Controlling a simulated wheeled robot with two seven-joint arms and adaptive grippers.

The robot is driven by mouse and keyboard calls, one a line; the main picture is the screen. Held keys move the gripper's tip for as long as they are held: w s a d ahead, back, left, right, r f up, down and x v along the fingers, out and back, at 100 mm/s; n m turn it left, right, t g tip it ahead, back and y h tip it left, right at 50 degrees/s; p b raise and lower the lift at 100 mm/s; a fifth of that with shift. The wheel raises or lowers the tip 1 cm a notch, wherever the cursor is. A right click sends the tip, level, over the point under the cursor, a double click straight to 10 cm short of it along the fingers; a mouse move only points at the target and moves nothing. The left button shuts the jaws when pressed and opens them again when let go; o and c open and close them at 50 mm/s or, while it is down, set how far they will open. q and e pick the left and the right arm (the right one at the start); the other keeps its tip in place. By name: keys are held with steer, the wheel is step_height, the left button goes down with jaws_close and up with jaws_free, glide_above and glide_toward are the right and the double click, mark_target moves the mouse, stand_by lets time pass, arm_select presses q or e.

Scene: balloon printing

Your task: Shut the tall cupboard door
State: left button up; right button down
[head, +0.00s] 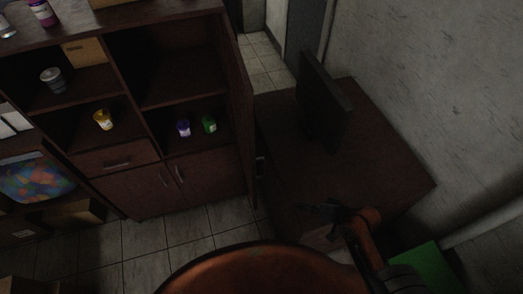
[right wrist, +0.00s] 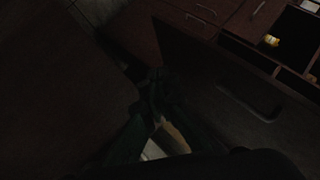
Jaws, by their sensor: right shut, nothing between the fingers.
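The dark brown cupboard (head: 130,28) stands at the left of the head view. Its tall door (head: 240,95) stands open at the cupboard's right side and is seen nearly edge-on, so the shelves beside it are exposed. In the right wrist view, a dark panel with a handle, which looks like this door (right wrist: 225,85), fills the right side. My right gripper (head: 322,211) is shut and empty, over the front of the desk and apart from the door in the head view. Its fingers also show in the right wrist view (right wrist: 155,88), close to the panel's edge; contact is unclear. My left gripper is out of view.
A desk (head: 385,165) with a dark monitor (head: 325,100) stands right of the door, with a narrow gap between. Yellow (head: 103,119), purple (head: 183,128) and green (head: 209,124) small containers sit on the shelves.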

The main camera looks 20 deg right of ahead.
steer(key=w+a+r+m+t+y, duration=0.1)
steer(key=w+r+m+t+y, duration=0.2)
steer(key=r, duration=0.6)
steer(key=w+r+m+t+y, duration=0.2)
steer(key=w+r+m+y, duration=0.15)
steer(key=w+r, duration=0.4)
steer(key=w+a+p, duration=0.1)
steer(key=a, duration=0.2)
steer(key=w+a+r+p, duration=0.1)
steer(key=w+a+p, duration=0.1)
steer(key=a, duration=0.2)
steer(key=w+a+r+p, duration=0.1)
steer(key=w+a+p, duration=0.1)
steer(key=a, duration=0.1)
steer(key=shift+w+a, duration=0.2)
steer(key=shift+a, duration=0.15)
steer(key=shift+f, duration=0.1)
steer(key=shift+a+m, duration=0.15)
steer(key=shift+m, duration=0.1)
